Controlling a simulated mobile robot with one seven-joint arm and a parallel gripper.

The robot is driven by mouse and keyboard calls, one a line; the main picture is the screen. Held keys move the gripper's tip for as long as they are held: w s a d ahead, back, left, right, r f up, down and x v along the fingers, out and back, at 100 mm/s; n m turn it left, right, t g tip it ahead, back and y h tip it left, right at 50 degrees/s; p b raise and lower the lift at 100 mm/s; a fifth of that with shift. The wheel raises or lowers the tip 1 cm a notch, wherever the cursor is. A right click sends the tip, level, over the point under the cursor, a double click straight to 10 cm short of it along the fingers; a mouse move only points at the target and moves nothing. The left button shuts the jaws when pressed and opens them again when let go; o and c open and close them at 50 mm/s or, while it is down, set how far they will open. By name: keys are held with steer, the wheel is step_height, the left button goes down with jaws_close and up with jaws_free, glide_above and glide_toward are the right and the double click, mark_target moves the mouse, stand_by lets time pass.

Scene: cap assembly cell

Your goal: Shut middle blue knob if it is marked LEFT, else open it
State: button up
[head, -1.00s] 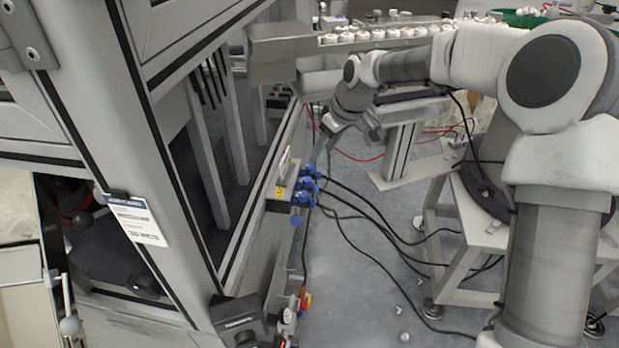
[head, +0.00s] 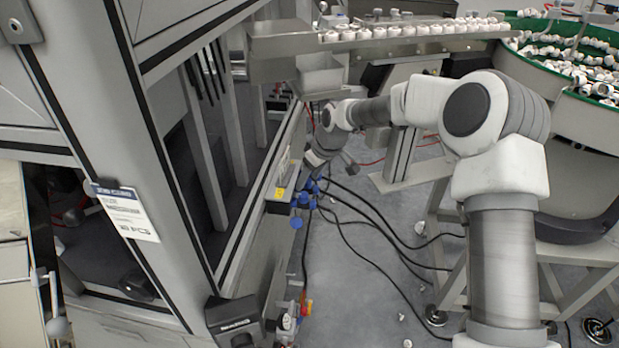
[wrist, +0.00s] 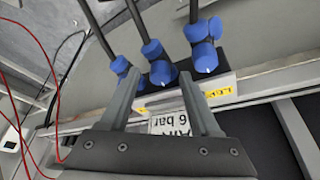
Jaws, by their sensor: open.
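Several blue knobs and fittings (head: 303,199) sit on a small valve block on the side of the machine frame in the head view. In the wrist view the middle blue knob (wrist: 161,73) lies between my open fingers, apart from both as far as I can see. My gripper (wrist: 158,76) reaches toward it; in the head view it hides part of the block. A left blue knob (wrist: 121,66) is beside the left fingertip, and a right blue knob (wrist: 205,58) is beyond the right fingertip. A yellow label (wrist: 221,93) by the right knob seems to read "LEF", its end unclear.
Black hoses (wrist: 97,28) run from the fittings and trail across the floor.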

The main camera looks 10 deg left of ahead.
jaws_close()
steer(key=shift+m, duration=0.3)
steer(key=m, duration=0.2)
steer(key=m+t+h+b, duration=0.1)
steer(key=m, duration=0.1)
steer(key=shift+s+a+b, duration=0.2)
steer(key=shift+b, duration=0.1)
steer(key=m+h, duration=0.1)
steer(key=m, duration=0.1)
steer(key=m+t+h, duration=0.1)
steer(key=m, duration=0.2)
steer(key=shift+a+b, duration=0.15)
steer(key=shift+b, duration=0.15)
steer(key=m+h, duration=0.1)
steer(key=m, duration=0.3)
steer(key=shift+a+r+h+p, duration=0.1)
steer(key=shift+h+p, duration=0.3)
steer(key=shift+a+m+g+h+p, duration=0.15)
steer(key=shift+m+h+p, duration=0.25)
steer(key=shift+m, duration=0.65)
steer(key=shift+d+m+g+h+p, duration=0.15)
steer(key=shift+m+h+p, duration=0.2)
steer(key=shift+m, duration=0.7)
steer(key=shift+a, duration=0.1)
